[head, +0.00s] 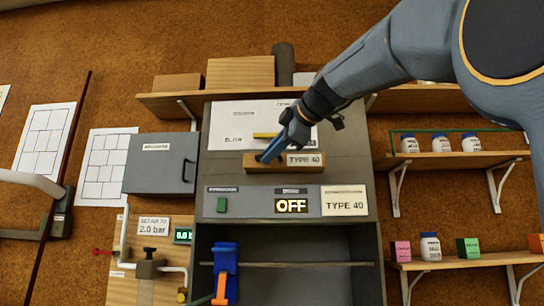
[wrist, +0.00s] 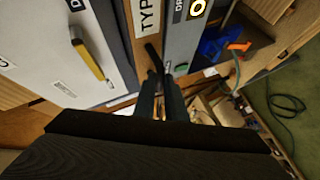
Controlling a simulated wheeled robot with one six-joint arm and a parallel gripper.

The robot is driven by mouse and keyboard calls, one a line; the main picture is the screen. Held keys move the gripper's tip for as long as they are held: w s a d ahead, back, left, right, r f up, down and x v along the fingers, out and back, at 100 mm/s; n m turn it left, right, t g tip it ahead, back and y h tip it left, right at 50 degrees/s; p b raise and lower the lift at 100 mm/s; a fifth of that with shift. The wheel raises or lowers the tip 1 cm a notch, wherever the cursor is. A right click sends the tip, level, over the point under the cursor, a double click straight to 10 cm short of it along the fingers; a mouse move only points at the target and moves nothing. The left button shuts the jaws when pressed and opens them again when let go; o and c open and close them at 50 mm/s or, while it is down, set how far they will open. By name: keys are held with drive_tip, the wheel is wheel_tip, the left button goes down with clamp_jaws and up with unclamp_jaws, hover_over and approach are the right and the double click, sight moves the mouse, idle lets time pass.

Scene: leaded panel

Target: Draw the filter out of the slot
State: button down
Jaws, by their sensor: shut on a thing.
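The filter shows as a wooden front bar (head: 250,168) labelled TYPE 40, across the grey cabinet (head: 350,160). In the wrist view its white label (wrist: 148,15) shows partly, reading "TYP". A dark handle (wrist: 152,50) stands out from the bar. My gripper (head: 266,153) is at the bar's left part, left of the label, and is shut on the handle. In the wrist view the two dark fingers (wrist: 160,80) meet at the handle. The slot and the filter's body behind the bar are hidden, so I cannot tell how far it is out.
Below the bar are a green switch (head: 222,205), a display reading OFF (head: 291,206) and a TYPE 40 card (head: 345,201). Above is a white panel with a yellow handle (wrist: 88,60). A blue clamp-like tool (head: 225,258) hangs below. Shelves with jars (head: 440,143) stand right.

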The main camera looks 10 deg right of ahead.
drive_tip(key=shift+s+a+b, duration=0.25)
drive_tip(key=shift+s+b, duration=0.15)
drive_tip(key=shift+s, duration=0.4)
drive_tip(key=c, duration=1.7)
unclamp_jaws()
drive_tip(key=shift+b+v, duration=0.8)
drive_tip(key=shift+v, duration=3.15)
